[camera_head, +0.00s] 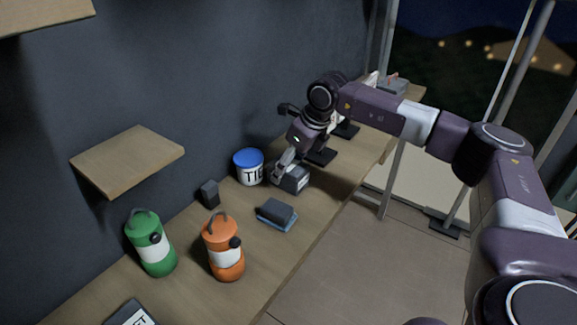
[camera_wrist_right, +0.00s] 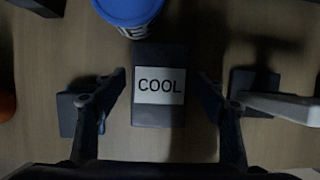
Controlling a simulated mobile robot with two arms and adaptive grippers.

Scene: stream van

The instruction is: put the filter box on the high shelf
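A dark box with a white label (camera_head: 293,180) lies on the workbench under my right gripper (camera_head: 283,172). In the right wrist view the dark box (camera_wrist_right: 158,113) reads COOL; I cannot tell from the label whether it is the filter box. My right gripper (camera_wrist_right: 160,88) is open there, with one finger on each side of the box and gaps between. Two wooden wall shelves show: a lower one (camera_head: 128,160) at the left, and a higher one (camera_head: 45,14) cut off at the top left. My left gripper is not in view.
A blue-lidded tub (camera_head: 248,168) stands close beside the box. A small black block (camera_head: 209,193), a dark block on a blue base (camera_head: 276,213), an orange canister (camera_head: 223,250) and a green canister (camera_head: 151,246) stand on the bench (camera_head: 255,262). Both shelf tops look bare where visible.

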